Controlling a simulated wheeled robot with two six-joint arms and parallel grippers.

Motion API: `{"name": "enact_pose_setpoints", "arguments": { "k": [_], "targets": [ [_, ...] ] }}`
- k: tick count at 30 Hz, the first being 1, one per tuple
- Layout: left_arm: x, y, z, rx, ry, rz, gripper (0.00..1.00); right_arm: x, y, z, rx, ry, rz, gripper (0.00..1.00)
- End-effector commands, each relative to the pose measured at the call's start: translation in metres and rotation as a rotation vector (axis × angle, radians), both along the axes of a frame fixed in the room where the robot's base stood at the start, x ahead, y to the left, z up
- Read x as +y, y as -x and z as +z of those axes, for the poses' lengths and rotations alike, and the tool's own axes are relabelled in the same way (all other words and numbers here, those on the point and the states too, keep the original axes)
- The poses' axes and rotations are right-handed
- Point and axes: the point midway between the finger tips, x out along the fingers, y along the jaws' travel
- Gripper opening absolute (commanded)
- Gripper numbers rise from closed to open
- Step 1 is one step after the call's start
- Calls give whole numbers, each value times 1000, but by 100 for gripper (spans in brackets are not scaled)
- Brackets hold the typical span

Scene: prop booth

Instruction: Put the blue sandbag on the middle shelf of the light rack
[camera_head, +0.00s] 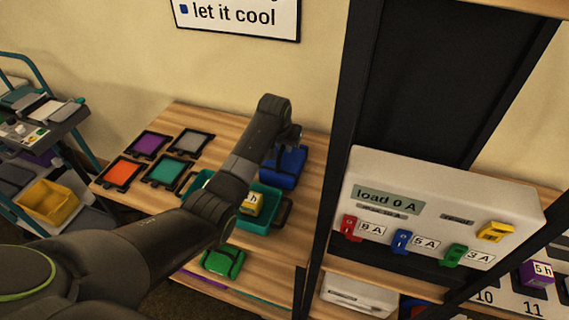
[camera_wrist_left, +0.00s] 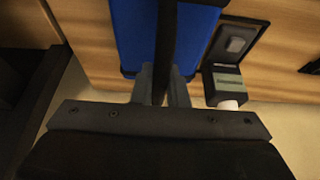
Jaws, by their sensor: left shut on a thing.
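The blue sandbag (camera_head: 284,171) is at the back right of the wooden table (camera_head: 189,118), with a dark strap over it. My left gripper (camera_head: 291,141) comes down from above and is shut on the sandbag. In the left wrist view the fingers (camera_wrist_left: 162,86) close on the black strap across the blue bag (camera_wrist_left: 135,35). I cannot tell whether the bag rests on the table or is just above it. A black-framed rack with wooden shelves (camera_head: 391,283) stands at the right; I cannot tell whether it is the light rack. My right gripper is not in view.
A white load box (camera_head: 440,205) with coloured switches fills one rack shelf. A teal tray (camera_head: 262,217) holding a yellow block (camera_head: 251,204) sits beside the bag. Several coloured framed panels (camera_head: 148,145) lie at left. A dark post (camera_head: 340,130) separates table and rack.

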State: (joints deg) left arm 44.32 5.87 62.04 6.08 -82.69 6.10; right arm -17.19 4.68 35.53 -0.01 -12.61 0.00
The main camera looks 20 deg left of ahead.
Motion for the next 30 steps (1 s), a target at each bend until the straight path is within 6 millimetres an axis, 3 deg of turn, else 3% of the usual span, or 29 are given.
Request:
{"name": "enact_pose_setpoints", "arguments": {
  "k": [17,30],
  "targets": [
    [-1,-3,9,-13,0,-2,0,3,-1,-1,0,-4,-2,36],
    [0,-3,76,-17,0,-2,0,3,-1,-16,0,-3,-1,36]
  ]
}}
